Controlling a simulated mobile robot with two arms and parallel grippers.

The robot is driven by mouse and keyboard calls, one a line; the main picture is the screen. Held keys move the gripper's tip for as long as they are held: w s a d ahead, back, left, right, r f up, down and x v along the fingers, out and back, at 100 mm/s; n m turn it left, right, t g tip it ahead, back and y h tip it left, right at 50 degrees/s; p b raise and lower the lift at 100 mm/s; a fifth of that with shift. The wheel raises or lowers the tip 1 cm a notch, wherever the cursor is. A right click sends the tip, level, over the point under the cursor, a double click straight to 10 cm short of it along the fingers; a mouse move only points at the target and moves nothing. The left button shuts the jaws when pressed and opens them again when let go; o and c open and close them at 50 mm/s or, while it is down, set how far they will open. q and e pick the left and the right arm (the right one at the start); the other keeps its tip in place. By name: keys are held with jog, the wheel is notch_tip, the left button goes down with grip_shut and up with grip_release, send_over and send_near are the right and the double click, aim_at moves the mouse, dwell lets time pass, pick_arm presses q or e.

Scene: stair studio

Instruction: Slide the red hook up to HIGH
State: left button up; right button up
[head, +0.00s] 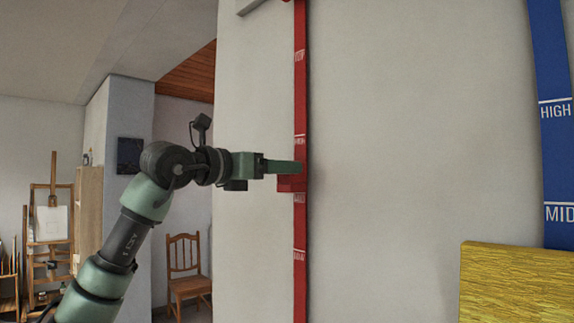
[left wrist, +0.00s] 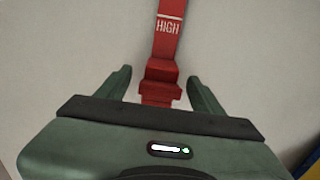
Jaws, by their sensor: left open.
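The red hook (head: 290,184) is a small block on a vertical red rail (head: 300,100) fixed to the pale wall. In the head view it sits just above the rail's MID label and below the HIGH label. My left gripper (head: 296,168) reaches in from the left at the hook's height. In the left wrist view the stepped red hook (left wrist: 160,72) lies between the two separated green fingers of my left gripper (left wrist: 157,82). Gaps show on both sides, so it is not gripped. The HIGH mark is above it. My right gripper is not in view.
A blue strip (head: 550,110) with HIGH and MID marks is on the wall at the right. A yellow textured block (head: 515,283) is below it. A wooden chair (head: 186,265) and an easel (head: 50,225) stand far back at the left. The wall between the rail and the strip is clear.

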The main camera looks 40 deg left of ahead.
aim_at(300, 113)
pick_arm(q)
jog(key=w, duration=0.3)
jog(key=shift+d+f, duration=0.1)
jog(key=shift+d, duration=0.05)
jog(key=shift+w+f+p, duration=0.1)
jog(key=shift+w+p, duration=0.2)
jog(key=shift+w, duration=0.05)
jog(key=shift+s, duration=0.2)
grip_shut()
notch_tip(300, 113, up, 13)
jog(key=p, duration=1.2)
jog(key=shift+r, duration=0.2)
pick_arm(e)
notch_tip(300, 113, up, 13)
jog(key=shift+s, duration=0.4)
pick_arm(q)
jog(key=shift+f, duration=0.1)
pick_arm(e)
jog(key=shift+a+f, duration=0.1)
pick_arm(q)
grip_release()
jog(key=shift+w, duration=0.15)
